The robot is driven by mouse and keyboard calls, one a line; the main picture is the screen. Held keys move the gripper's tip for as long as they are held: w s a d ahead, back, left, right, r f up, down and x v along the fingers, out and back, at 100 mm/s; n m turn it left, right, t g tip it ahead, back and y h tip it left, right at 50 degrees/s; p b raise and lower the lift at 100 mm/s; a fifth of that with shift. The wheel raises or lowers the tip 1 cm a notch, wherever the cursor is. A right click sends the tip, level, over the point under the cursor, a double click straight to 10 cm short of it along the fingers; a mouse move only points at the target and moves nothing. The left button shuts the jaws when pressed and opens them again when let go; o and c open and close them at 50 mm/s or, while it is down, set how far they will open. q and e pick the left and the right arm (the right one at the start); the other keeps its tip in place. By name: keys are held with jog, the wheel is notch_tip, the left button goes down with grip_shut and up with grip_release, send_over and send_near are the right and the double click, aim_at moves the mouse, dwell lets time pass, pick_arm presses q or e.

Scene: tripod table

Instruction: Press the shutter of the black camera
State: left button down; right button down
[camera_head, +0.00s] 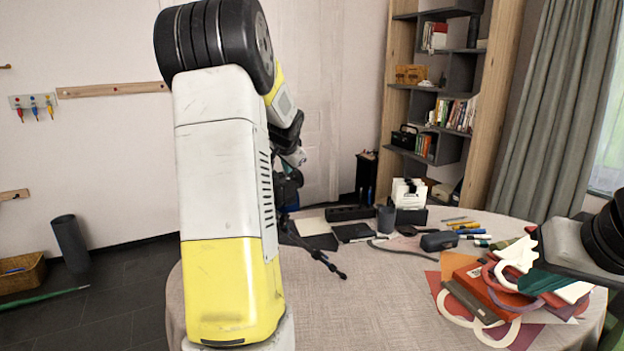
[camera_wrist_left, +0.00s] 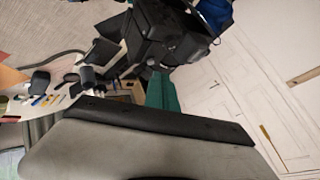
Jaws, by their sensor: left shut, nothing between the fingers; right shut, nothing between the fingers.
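The black camera (camera_head: 287,188) stands on the round table, partly hidden behind my left arm in the head view. A thin black tripod leg (camera_head: 325,264) reaches out below it. The camera body shows large and dark at the top of the left wrist view (camera_wrist_left: 168,35). My left gripper (camera_head: 296,157) is shut and empty, close above the camera; contact cannot be told. Its grey and black body (camera_wrist_left: 150,145) fills the bottom of the wrist view. The shutter cannot be made out. My right gripper (camera_head: 548,248), shut and empty, is at the right edge above coloured pieces, mostly cut off.
The round table (camera_head: 370,305) has clear cloth at its front middle. Coloured flat pieces (camera_head: 500,290) are piled at right. A dark case (camera_head: 439,241), markers (camera_head: 470,228), a black cup (camera_head: 386,218) and a card holder (camera_head: 409,200) stand towards the back.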

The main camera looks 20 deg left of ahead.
pick_arm(q)
jog(key=shift+f, duration=0.1)
dwell(0.6)
jog(key=shift+f, duration=0.3)
jog(key=shift+f, duration=0.3)
dwell(0.4)
jog(key=shift+r, duration=0.7)
jog(key=shift+r, duration=0.1)
notch_tip(320, 180, up, 5)
jog(key=shift+f, duration=0.1)
dwell(0.5)
dwell(0.6)
